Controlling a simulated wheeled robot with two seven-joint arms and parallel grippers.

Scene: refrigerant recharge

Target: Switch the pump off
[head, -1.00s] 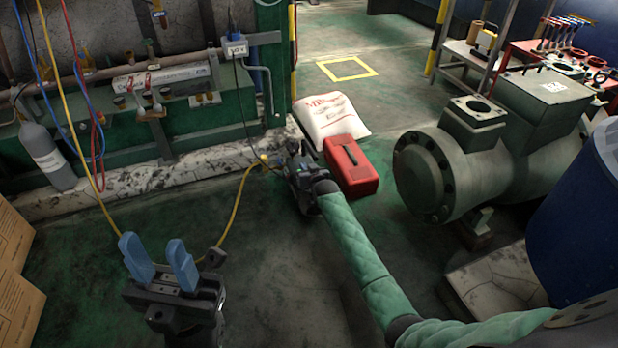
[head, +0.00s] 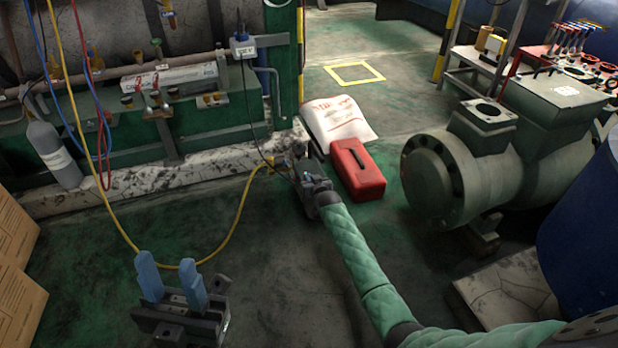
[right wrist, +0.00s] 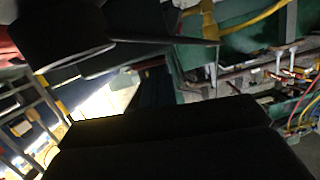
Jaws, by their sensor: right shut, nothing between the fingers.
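My right gripper (head: 308,172) is at the end of the green-sleeved arm, low over the floor by the wall base. It is shut and empty. The pump cannot be clearly told apart from the dark gripper there, where a black cable and a yellow hose (head: 240,207) lead in; its switch is not visible. In the right wrist view a dark rounded body (right wrist: 60,35) fills the upper left and a large black shape covers the bottom; contact cannot be told. My left gripper (head: 172,280) has its blue fingers apart and empty, at the lower left.
A red toolbox (head: 356,168) and a white sack (head: 340,122) stand just right of my right gripper. A large grey-green compressor (head: 470,165) and a blue drum (head: 585,220) are farther right. Cardboard boxes (head: 15,290) are at the left edge. The middle floor is clear.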

